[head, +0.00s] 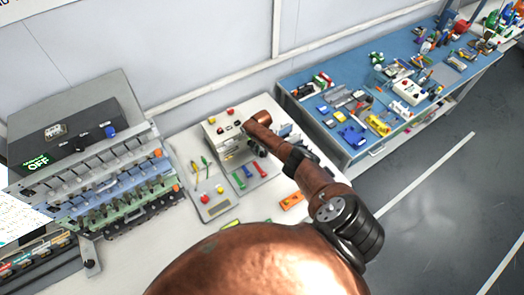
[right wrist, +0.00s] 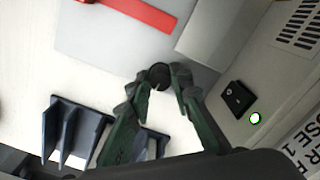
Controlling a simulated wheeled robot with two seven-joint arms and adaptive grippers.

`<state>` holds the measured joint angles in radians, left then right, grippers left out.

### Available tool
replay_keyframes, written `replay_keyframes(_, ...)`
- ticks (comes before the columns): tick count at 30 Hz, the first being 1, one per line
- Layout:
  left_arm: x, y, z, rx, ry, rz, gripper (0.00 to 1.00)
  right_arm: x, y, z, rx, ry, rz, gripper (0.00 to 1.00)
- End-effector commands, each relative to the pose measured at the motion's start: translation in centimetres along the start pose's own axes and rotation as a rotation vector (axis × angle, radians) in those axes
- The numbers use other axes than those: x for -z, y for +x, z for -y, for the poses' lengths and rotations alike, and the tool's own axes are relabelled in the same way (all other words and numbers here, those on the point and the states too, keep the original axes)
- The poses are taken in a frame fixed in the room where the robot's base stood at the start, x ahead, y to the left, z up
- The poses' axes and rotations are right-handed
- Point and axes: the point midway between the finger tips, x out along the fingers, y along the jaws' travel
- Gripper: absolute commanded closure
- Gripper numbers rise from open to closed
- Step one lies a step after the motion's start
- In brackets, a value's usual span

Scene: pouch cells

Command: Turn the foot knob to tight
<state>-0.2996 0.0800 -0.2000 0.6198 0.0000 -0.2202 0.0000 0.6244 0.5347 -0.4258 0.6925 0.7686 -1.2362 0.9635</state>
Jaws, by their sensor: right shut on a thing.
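A small round black knob (right wrist: 159,74), seemingly the foot knob, shows between the fingertips in the right wrist view. It lies beside the light grey plate and near the grey box-shaped housing. My right gripper (right wrist: 160,82) is shut on this knob, with a dark green finger on each side. In the head view my copper right arm reaches in from the lower right, and the right gripper (head: 256,150) shows only as a small dark shape by the cream device (head: 222,127). The knob cannot be made out there. My left gripper is not in view.
A dark blue finned rack (right wrist: 72,132) and a red bar (right wrist: 142,12) lie near the gripper. A black switch (right wrist: 238,98) and a green-lit button (right wrist: 255,118) are on the housing. A black unit reading OFF (head: 65,140) stands left; a cluttered blue bench (head: 330,85) stands right.

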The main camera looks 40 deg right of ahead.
Motion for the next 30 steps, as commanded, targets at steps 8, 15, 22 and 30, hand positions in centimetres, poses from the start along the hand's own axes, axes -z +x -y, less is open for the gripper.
replay_keyframes(8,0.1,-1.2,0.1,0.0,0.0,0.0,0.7,0.0,-0.1,0.0,-0.001,0.266,0.002,1.0)
replay_keyframes(15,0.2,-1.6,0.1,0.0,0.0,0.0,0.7,0.0,-0.1,0.0,-0.001,0.492,0.001,1.0)
replay_keyframes(22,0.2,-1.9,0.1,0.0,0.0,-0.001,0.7,0.1,-0.1,0.0,-0.001,0.711,0.0,1.0)
replay_keyframes(30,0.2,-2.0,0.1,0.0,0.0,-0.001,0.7,0.1,-0.1,0.0,-0.001,0.943,-0.002,1.0)
